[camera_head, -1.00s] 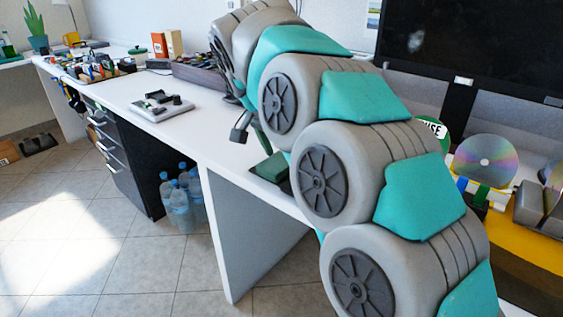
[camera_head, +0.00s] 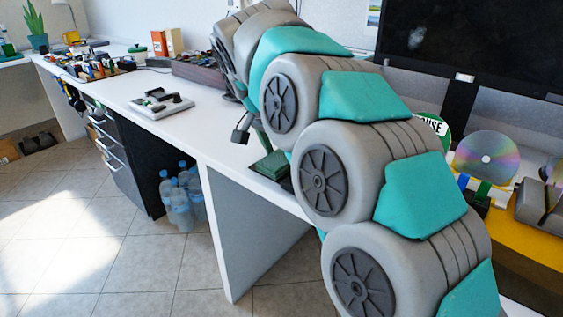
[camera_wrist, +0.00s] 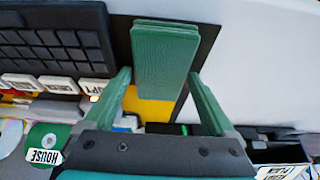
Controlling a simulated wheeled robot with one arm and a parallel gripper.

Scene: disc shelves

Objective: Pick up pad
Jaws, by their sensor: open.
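The green pad (camera_wrist: 165,50) is a rectangular, layered block at the top middle of the wrist view. It lies on a black mat (camera_wrist: 208,36). It also shows in the head view (camera_head: 271,168), near the desk's front edge, partly hidden by my arm. My gripper (camera_wrist: 160,76) is open, with a green finger on each side of the pad's near end in the wrist view. Gaps show between the fingers and the pad, and nothing is held. How far the fingertips are above the pad I cannot tell. My arm hides most of the gripper in the head view.
A black keyboard (camera_wrist: 52,38) lies left of the pad in the wrist view. White desk (camera_wrist: 262,60) is clear on its right. Discs (camera_head: 486,159) stand on a rack at the head view's right. A white device (camera_head: 161,104) sits farther along the desk.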

